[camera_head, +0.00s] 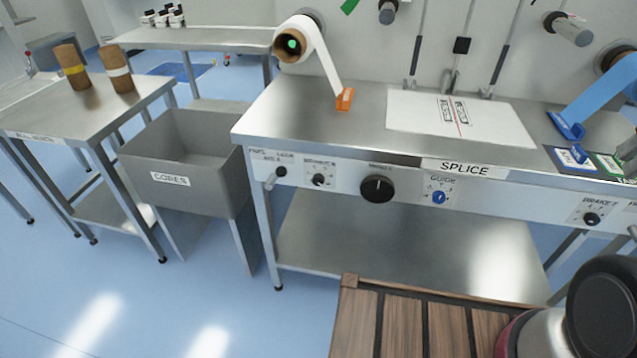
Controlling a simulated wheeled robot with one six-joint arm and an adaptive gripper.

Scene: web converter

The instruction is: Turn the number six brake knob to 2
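Two small black knobs with dials are on the front panel of the steel splice table. One knob (319,180) is at the left, under a label that seems to begin with "BRAKE". The other knob (591,219) is at the far right, under a label reading "BRAKE" and a character I cannot make out clearly. I cannot tell for certain which is number six, and the dial numbers are too small to read. My gripper is not in view; only a rounded part of my arm shows at the lower right, below the right knob.
A large black knob (377,189) and a blue guide knob (439,197) sit between them. The splice table (370,92) carries a white sheet (420,122). A grey cores bin (185,190) stands left of it. Blue floor (150,300) at lower left is clear.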

